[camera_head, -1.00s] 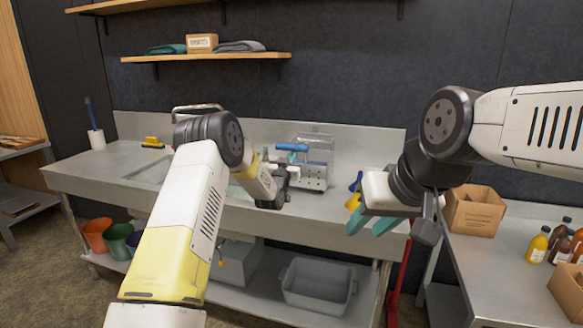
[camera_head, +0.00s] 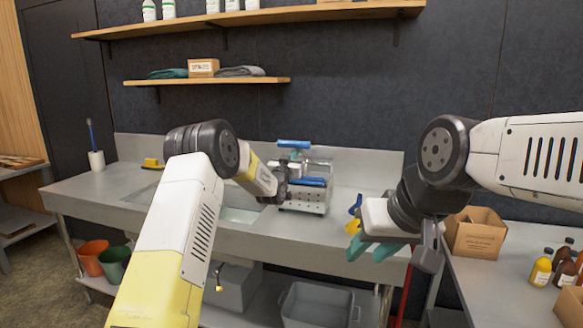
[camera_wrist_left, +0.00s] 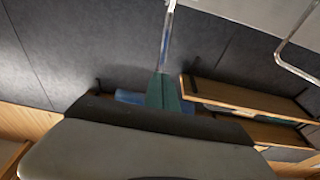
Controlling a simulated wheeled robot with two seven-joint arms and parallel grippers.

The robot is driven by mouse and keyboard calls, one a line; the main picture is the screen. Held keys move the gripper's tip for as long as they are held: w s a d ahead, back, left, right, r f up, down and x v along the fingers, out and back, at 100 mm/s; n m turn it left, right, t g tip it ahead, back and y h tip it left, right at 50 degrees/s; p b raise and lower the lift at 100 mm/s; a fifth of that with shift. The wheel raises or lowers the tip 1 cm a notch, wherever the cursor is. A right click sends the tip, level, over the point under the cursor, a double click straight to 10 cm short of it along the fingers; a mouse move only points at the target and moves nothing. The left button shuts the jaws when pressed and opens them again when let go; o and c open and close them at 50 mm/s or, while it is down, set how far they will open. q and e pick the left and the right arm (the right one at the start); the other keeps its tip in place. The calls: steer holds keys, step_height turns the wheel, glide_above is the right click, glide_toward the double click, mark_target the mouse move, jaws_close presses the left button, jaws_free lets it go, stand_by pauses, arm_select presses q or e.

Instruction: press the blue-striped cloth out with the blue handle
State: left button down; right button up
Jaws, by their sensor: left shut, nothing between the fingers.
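The press is a pale, see-through box with a perforated front (camera_head: 303,200) on the counter by the sink. A blue handle (camera_head: 293,144) stands above it. A flat blue piece (camera_head: 312,182) shows at the box; I cannot tell whether it is the striped cloth. My left gripper (camera_head: 284,190) is at the box's left side, below the handle, its fingers mostly hidden in the head view. In the left wrist view its green fingers (camera_wrist_left: 164,92) are together and empty, with blue behind them. My right gripper (camera_head: 370,248) is open and empty in front of the counter.
The sink (camera_head: 240,214) is left of the press, partly behind my left arm. A yellow sponge-like block (camera_head: 151,163) and a brush in a white cup (camera_head: 97,160) are further left. A carton (camera_head: 475,232) and bottles (camera_head: 541,268) stand on the right table.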

arm_select(q)
steer(key=shift+r, duration=0.3)
steer(key=w+r, duration=0.1)
steer(key=r, duration=0.1)
steer(key=w+r, duration=0.1)
steer(key=r, duration=0.2)
steer(key=w+d+r, duration=0.1)
steer(key=r, duration=0.1)
steer(key=shift+w+r, duration=0.3)
steer(key=shift+r, duration=0.1)
steer(key=w+d+r, duration=0.1)
steer(key=w+r, duration=0.4)
steer(key=r, duration=0.1)
steer(key=shift+d+r, duration=0.4)
